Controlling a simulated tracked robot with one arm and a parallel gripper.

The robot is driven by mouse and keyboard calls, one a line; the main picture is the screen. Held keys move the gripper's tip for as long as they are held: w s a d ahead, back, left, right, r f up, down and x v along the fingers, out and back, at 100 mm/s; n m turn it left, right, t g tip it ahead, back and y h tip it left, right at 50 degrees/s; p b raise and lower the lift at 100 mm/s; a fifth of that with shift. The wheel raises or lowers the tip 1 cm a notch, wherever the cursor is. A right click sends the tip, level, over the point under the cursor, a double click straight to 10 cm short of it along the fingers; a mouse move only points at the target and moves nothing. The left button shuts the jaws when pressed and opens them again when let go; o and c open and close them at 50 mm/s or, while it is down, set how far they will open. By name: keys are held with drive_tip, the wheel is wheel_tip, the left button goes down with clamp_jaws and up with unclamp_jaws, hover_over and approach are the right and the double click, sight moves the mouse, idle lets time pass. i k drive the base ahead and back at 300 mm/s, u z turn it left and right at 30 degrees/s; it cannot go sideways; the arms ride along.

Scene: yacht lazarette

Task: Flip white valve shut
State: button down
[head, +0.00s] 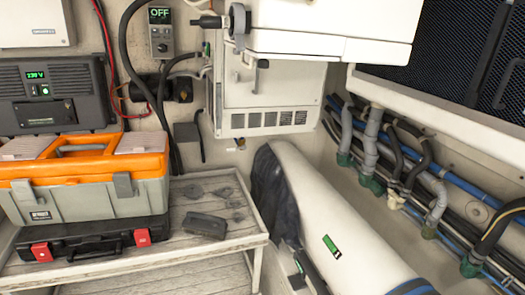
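I cannot clearly pick out a white valve. A grey round fitting with a black-tipped stem (238,20) sits at the left of the white box at the top, with a small white piece (197,3) cut by the top edge. A small lever-like part (262,64) shows on the white vented unit (275,98) below. A small whitish fitting (396,201) sits on the hoses at the right. I cannot tell whether any of these is the valve, or its position.
An orange and grey toolbox (85,185) stands on a black case (90,238) on a slatted bench (215,185). A large white cylinder (340,210) with a green label fills the lower middle. Grey pipes and hoses (370,140) line the right. A switch box (161,33) reads OFF.

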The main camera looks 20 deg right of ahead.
sight(244, 147)
drive_tip(key=z, duration=0.05)
drive_tip(key=i, duration=1)
drive_tip(key=u, duration=0.05)
